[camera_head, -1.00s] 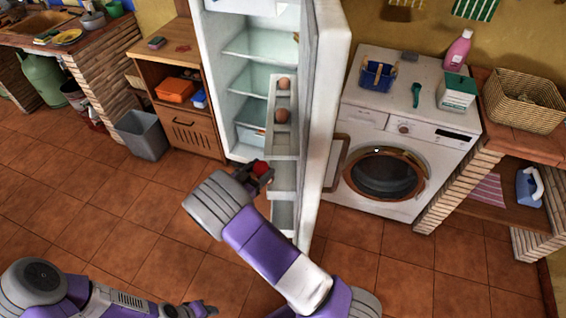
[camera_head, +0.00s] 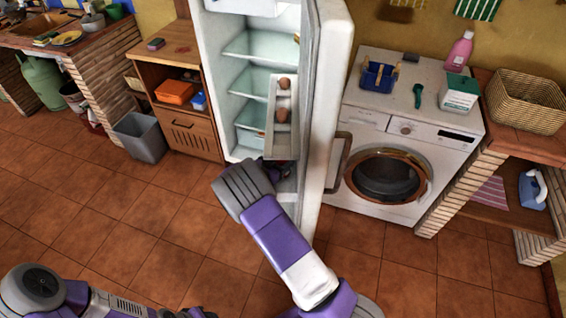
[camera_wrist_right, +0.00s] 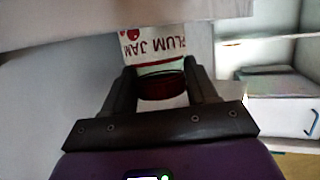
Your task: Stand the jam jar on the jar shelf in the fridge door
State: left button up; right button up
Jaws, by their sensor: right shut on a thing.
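The jam jar (camera_wrist_right: 155,45) has a white "PLUM JAM" label, upside down in the right wrist view, and a dark red lid (camera_wrist_right: 161,87). My right gripper (camera_wrist_right: 162,82) is shut on it at the lid end. In the head view my right gripper (camera_head: 277,166) is at the inner side of the open fridge door (camera_head: 328,120), just below the egg rack; the jar is hidden there. A lower door shelf (camera_head: 287,197) is partly covered by my arm. I cannot tell whether the jar touches a shelf. My left gripper (camera_head: 196,313) is at the bottom edge, too cut off to read.
The door rack (camera_head: 283,84) above my right gripper holds brown eggs (camera_head: 282,115). The fridge's glass shelves (camera_head: 262,45) are to the left. A washing machine (camera_head: 390,175) stands right of the door. A grey bin (camera_head: 140,138) is on the left; the floor in front is clear.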

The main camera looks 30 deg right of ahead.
jog(key=shift+w+d+r+y, duration=0.1)
jog(key=shift+d+r+y, duration=0.1)
jog(key=shift+d+y, duration=0.25)
jog(key=shift+w+f+g+b, duration=0.15)
jog(key=shift+f+g+b, duration=0.2)
jog(key=shift+f, duration=0.55)
jog(key=shift+f, duration=0.1)
jog(key=o, duration=1.3)
jog(key=shift+o, duration=0.2)
jog(key=shift+a+r, duration=0.25)
jog(key=shift+a, duration=0.05)
jog(key=p+v, duration=0.2)
jog(key=v, duration=0.9)
jog(key=shift+s+p, duration=0.35)
